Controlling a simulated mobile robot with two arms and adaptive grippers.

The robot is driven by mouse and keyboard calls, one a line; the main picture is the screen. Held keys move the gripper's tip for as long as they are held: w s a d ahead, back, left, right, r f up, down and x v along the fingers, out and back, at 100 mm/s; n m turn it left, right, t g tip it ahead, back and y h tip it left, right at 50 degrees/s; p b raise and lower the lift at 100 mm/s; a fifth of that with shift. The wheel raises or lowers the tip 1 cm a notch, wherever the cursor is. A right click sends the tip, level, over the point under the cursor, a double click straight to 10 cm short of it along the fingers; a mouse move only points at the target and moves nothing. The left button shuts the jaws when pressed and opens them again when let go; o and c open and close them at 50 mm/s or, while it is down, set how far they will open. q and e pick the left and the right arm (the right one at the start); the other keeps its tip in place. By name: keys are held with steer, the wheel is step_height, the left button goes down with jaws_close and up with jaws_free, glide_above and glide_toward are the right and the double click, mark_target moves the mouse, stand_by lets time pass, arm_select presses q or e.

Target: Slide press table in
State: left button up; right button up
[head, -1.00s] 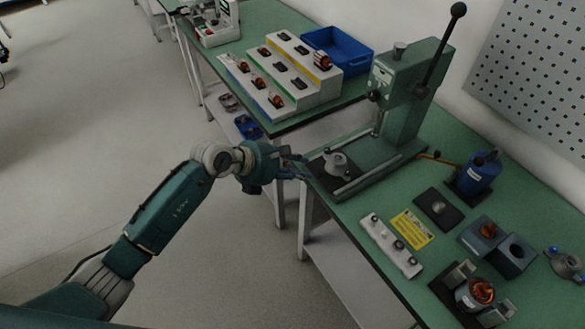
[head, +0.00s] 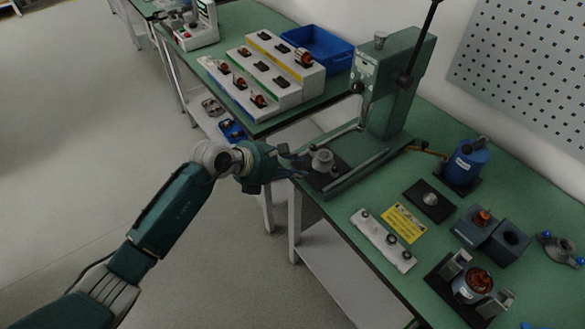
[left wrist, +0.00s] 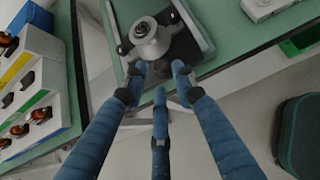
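The green arbor press (head: 392,85) stands on the workbench with its lever up. Its press table (head: 328,178), a dark sliding plate carrying a grey round fixture (head: 322,160), sits at the front end of the rails, out from under the ram. My left gripper (head: 300,164) is at the bench's front edge, just in front of the fixture. In the left wrist view, the three blue fingers (left wrist: 159,82) are spread, pointing at the grey fixture (left wrist: 150,40). The fingertips are very close to it; I cannot tell whether they touch. My right gripper is not in view.
A stepped parts rack (head: 265,75) and blue bin (head: 318,48) stand on the neighbouring bench. Floor in front is clear.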

mark_target(306, 169)
arm_select(q)
steer(key=shift+b+x, duration=1.45)
steer(key=shift+x, duration=0.35)
steer(key=shift+c, duration=0.3)
steer(key=c, duration=0.4)
steer(key=shift+d, duration=0.1)
steer(key=shift+c, duration=0.2)
